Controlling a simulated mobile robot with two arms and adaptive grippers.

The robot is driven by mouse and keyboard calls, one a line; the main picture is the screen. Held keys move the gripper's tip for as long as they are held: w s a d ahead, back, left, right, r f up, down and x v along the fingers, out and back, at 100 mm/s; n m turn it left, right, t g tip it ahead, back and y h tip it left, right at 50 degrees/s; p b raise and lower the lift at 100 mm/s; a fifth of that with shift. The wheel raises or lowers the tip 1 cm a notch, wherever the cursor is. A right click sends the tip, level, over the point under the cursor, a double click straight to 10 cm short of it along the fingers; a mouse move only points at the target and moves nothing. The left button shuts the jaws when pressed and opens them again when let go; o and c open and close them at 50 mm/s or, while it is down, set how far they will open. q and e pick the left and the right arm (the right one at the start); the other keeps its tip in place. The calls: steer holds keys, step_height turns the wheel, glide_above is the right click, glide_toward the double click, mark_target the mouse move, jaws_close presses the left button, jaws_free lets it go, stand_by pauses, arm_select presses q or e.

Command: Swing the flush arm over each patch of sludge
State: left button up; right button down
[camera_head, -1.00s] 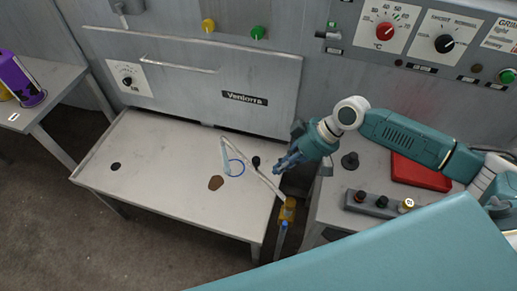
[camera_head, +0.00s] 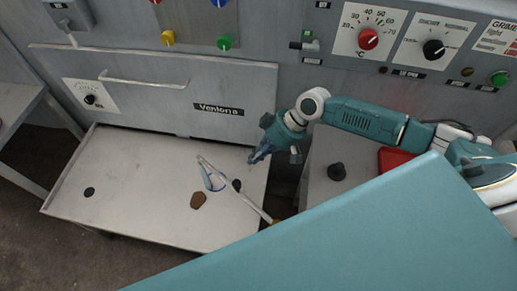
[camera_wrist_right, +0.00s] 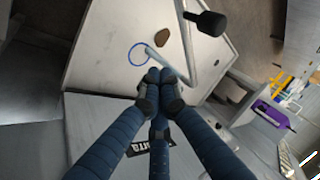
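The flush arm (camera_head: 240,195) is a thin pale pipe slanting over the metal tray table (camera_head: 130,215), with a black knob (camera_head: 237,185). A pale blue stream (camera_head: 206,175) drops from its far end to a blue ring (camera_head: 222,186) on the surface. One brown sludge patch (camera_head: 198,201) lies just in front of the ring, outside it. My right gripper (camera_head: 257,156) is beyond the knob, near the cabinet, apart from the pipe. In the right wrist view, its fingers (camera_wrist_right: 158,88) are together and empty, and the knob (camera_wrist_right: 208,22) is clear of them. My left gripper is not visible.
A dark round spot (camera_head: 89,192) lies at the tray's left. The cabinet (camera_head: 170,85) with a handle bar stands behind. A side bench to the right carries a black knob (camera_head: 336,171) and a red item (camera_head: 393,158). My teal body hides the lower right.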

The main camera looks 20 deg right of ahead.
steer(key=a+f+p, duration=0.3)
steer(key=a+f, duration=0.2)
steer(key=a, duration=0.1)
steer(key=shift+s, duration=0.25)
steer(key=shift+f, duration=0.1)
